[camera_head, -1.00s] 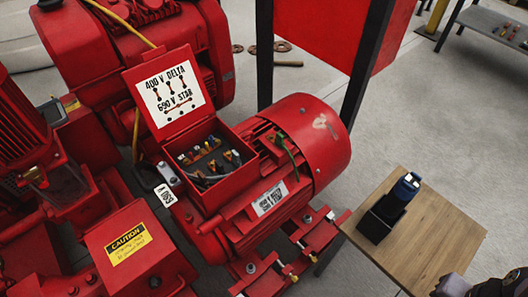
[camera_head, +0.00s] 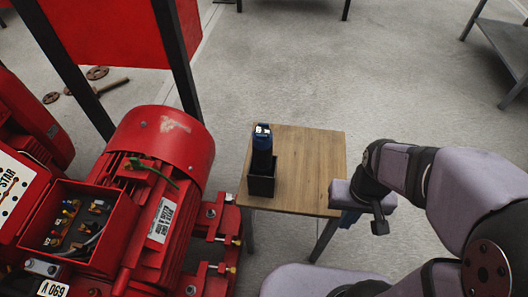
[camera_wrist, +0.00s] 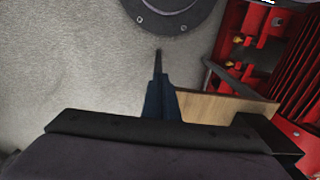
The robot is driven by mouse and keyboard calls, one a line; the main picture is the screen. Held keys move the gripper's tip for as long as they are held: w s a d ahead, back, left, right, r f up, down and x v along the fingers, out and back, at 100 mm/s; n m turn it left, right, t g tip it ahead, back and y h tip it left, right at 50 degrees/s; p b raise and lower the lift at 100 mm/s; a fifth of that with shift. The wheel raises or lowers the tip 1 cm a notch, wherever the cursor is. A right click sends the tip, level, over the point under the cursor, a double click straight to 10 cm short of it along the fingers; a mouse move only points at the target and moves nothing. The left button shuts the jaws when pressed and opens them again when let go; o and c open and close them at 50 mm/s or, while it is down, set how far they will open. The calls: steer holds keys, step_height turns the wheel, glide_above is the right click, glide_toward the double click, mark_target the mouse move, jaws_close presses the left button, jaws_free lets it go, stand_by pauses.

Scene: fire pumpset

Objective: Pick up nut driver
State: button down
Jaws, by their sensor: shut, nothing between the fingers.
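A dark blue tool with a pale top, seemingly the nut driver (camera_head: 262,140), stands upright in a black holder (camera_head: 261,184). The holder is on a small wooden table (camera_head: 312,165), near its left side. Only the tool's upper part shows; the rest is hidden in the holder. My gripper (camera_head: 349,217) is at the table's right edge, to the right of the tool and apart from it. In the wrist view its narrow blue fingers (camera_wrist: 158,95) are together and empty. The tool cannot be made out in the wrist view.
A red motor (camera_head: 150,180) with an open terminal box (camera_head: 75,222) stands left of the table. A red panel on dark posts (camera_head: 120,30) rises behind it. A grey metal shelf (camera_head: 500,50) is at the far right. The floor behind the table is clear.

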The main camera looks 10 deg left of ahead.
steer(key=c, duration=1.2)
jaws_free()
steer(key=shift+o, duration=0.2)
